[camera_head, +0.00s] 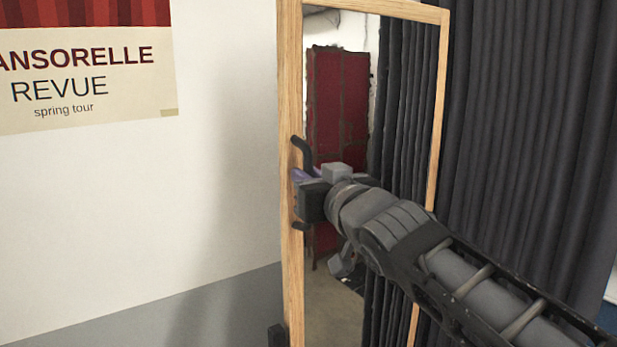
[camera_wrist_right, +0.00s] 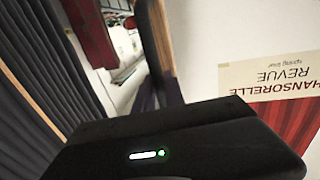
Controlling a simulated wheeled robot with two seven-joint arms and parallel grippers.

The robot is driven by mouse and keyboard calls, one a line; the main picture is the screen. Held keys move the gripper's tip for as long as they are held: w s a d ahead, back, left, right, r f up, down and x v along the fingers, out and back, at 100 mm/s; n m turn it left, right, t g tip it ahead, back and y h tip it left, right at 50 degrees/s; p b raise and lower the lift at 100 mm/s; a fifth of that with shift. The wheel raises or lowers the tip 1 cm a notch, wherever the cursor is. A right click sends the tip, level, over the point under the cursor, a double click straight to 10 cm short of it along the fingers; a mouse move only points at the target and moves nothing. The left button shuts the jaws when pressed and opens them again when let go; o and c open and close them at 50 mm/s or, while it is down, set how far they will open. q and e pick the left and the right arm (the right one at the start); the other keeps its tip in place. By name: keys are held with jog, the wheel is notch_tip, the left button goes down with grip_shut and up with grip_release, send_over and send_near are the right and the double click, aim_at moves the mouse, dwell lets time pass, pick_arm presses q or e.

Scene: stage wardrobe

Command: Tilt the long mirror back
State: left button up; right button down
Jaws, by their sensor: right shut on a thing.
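The long mirror (camera_head: 340,60) stands upright in a pale wooden frame. A dark curved handle (camera_head: 302,152) is fixed to the left side of the frame. My right gripper (camera_head: 300,190) is at that side, shut on the handle, and it hides the handle's middle. My left gripper is in neither view.
A white wall with a revue poster (camera_head: 85,95) is to the left of the mirror. Dark curtains (camera_head: 530,110) hang behind and to the right. A dark red folding screen (camera_head: 338,100) shows as a reflection in the glass. A small dark block (camera_head: 277,335) is low on the frame's left side.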

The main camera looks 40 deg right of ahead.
aim_at(280, 164)
jog(key=shift+w+r, duration=0.2)
jog(key=shift+w, duration=0.15)
jog(key=w+g+p, duration=0.1)
jog(key=w+p, duration=0.1)
jog(key=w, duration=0.2)
jog(key=w+g+p, duration=0.1)
jog(key=w+p, duration=0.1)
jog(key=w, duration=0.2)
jog(key=shift+w+d, duration=0.1)
jog(key=shift+r, duration=0.1)
jog(key=c, duration=1.8)
grip_release()
jog(key=shift+o, duration=1)
jog(key=shift+w, duration=0.2)
jog(key=shift+o, duration=1)
jog(key=shift+s, duration=0.1)
jog(key=shift+g, duration=0.3)
